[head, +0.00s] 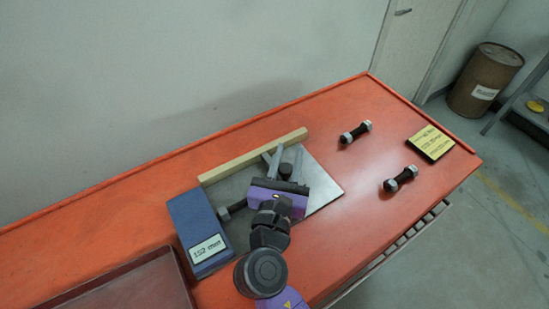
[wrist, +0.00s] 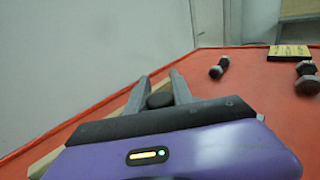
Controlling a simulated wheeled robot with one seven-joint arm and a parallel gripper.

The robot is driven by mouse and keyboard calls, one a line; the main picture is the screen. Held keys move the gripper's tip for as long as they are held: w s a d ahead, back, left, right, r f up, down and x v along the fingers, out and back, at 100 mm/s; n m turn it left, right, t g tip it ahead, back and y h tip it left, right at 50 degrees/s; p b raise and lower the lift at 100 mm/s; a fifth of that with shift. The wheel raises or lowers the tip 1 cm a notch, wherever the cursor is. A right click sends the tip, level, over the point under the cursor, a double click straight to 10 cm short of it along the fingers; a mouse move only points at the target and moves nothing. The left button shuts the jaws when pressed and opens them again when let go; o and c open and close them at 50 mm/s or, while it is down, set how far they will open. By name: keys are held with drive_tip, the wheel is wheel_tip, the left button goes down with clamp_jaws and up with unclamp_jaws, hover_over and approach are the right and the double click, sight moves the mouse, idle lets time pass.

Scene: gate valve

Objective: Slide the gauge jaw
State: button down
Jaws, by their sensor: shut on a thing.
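The gauge is a grey metal plate (head: 327,190) with a blue block (head: 190,220) at its left end; the block's display (head: 207,249) reads 152 mm. My gripper (head: 284,160) is over the plate. Its two grey fingers are shut on a dark round knob (head: 286,169), which I take to be the jaw's. The knob also shows between the fingers in the wrist view (wrist: 159,100). The jaw's body below is mostly hidden by my gripper. A dark bolt-like piece (head: 232,209) lies between the blue block and my gripper, partly hidden.
A pale bar (head: 252,156) runs along the plate's back edge. Two dark bolts with metal ends (head: 355,132) (head: 400,179) and a yellow note card (head: 430,142) lie to the right on the orange bench (head: 370,215). A dark red tray (head: 130,285) is at front left.

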drive_tip(key=w+d, duration=0.2)
drive_tip(key=d, duration=0.1)
drive_tip(key=shift+w+d+r+p, duration=0.1)
drive_tip(key=shift+w+d+p, duration=0.05)
drive_tip(key=shift+d+p, duration=0.15)
drive_tip(key=c, duration=1.1)
unclamp_jaws()
drive_tip(key=shift+s+a+f, duration=0.2)
drive_tip(key=shift+s+a, duration=0.05)
drive_tip(key=shift+s, duration=0.25)
drive_tip(key=s, duration=0.2)
drive_tip(key=s+b, duration=0.1)
drive_tip(key=s, duration=0.1)
drive_tip(key=s+a, duration=0.1)
drive_tip(key=s, duration=0.1)
drive_tip(key=shift+s+r, duration=0.1)
drive_tip(key=shift+s, duration=0.2)
drive_tip(key=shift+s, duration=0.1)
